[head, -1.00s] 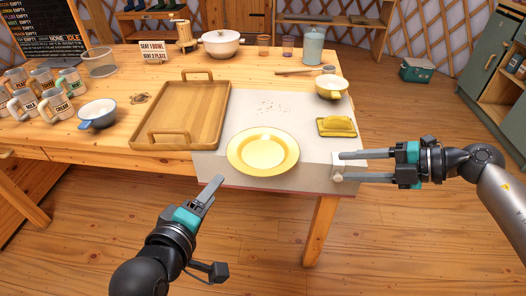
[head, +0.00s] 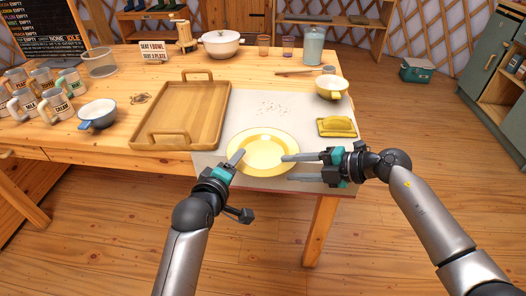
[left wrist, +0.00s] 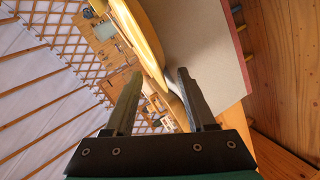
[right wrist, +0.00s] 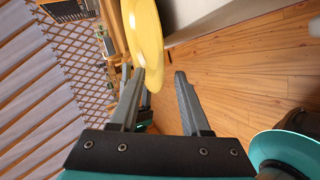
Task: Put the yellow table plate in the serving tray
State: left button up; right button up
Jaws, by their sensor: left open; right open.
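The yellow plate (head: 262,148) lies on the light mat at the table's front edge. The serving tray (head: 188,115), wooden with two handles, stands empty left of it. My left gripper (head: 238,157) is open at the plate's front left rim; in the left wrist view the rim (left wrist: 152,50) shows between the fingers. My right gripper (head: 287,168) is open at the plate's front right; in the right wrist view the plate (right wrist: 146,40) reaches between the fingertips, nearer the left finger. I cannot tell whether either gripper touches the plate.
A blue-handled bowl (head: 97,113) and several labelled mugs (head: 50,103) are at the left. A white pot (head: 222,43) stands at the back. The mat behind the plate is mostly clear.

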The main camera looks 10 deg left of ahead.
pick_arm(q)
jog(key=shift+w+f, duration=0.1)
jog(key=shift+w, duration=0.25)
pick_arm(e)
jog(key=shift+w+a+f, duration=0.1)
jog(key=shift+a+f, duration=0.05)
jog(key=shift+a, duration=0.2)
pick_arm(q)
jog(key=c, duration=0.7)
pick_arm(e)
jog(key=c, duration=0.7)
pick_arm(q)
grip_shut()
pick_arm(e)
grip_shut()
